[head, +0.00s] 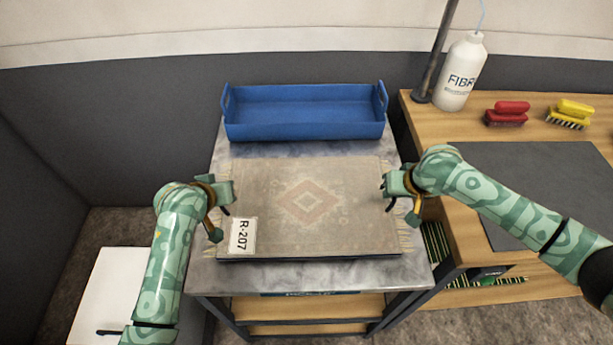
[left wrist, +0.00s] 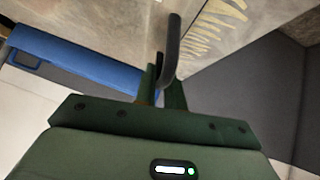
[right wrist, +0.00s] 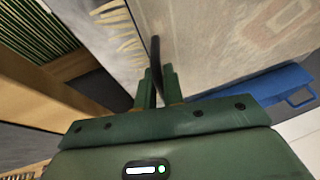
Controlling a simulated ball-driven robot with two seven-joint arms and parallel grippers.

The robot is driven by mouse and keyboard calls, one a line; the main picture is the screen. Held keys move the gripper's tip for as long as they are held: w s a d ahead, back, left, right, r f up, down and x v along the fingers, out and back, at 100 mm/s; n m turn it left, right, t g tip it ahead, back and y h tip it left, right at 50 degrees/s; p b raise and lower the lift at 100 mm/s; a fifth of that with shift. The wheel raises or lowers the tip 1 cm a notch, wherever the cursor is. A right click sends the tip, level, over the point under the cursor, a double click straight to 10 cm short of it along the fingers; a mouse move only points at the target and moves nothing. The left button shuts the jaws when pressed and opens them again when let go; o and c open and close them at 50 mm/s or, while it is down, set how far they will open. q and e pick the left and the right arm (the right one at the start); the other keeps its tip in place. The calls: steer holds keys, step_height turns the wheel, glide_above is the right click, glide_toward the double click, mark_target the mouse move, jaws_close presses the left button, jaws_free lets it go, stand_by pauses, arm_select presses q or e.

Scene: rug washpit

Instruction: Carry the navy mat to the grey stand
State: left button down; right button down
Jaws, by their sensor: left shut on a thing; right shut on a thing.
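A flat beige-brown rug (head: 270,190) with a reddish diamond, pale fringes and an R-207 tag (head: 242,236) lies over a grey, stone-topped stand (head: 225,275). A thin dark edge (head: 310,259) shows under its front; I see no other navy mat surface. I cannot tell whether it rests on the top or hangs just above it. My left gripper (head: 222,205) is shut on a dark bent handle (left wrist: 172,45) at the rug's left side. My right gripper (head: 398,198) is shut on a matching dark handle (right wrist: 156,60) at the right side.
A blue tray (head: 305,130) stands at the back of the stand. A wooden bench (head: 425,125) on the right holds a white bottle (head: 461,75), a red brush (head: 507,113), a yellow brush (head: 570,114) and a dark grey pad (head: 540,175). A white surface (head: 110,285) is at lower left.

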arm_select(q)
steer(key=c, duration=1.9)
jaws_free()
steer(key=shift+f, duration=0.65)
arm_select(e)
steer(key=c, duration=1.9)
jaws_free()
steer(key=shift+f, duration=0.65)
steer(key=shift+c, duration=0.2)
arm_select(q)
steer(key=o, duration=0.4)
steer(key=shift+r, duration=0.25)
arm_select(e)
steer(key=o, duration=0.4)
steer(key=shift+r, duration=0.25)
steer(key=shift+r, duration=0.15)
arm_select(q)
steer(key=v, duration=1.2)
steer(key=shift+r, duration=0.1)
arm_select(e)
steer(key=v, duration=1.1)
steer(key=shift+s+r, duration=0.2)
steer(key=shift+r, duration=0.15)
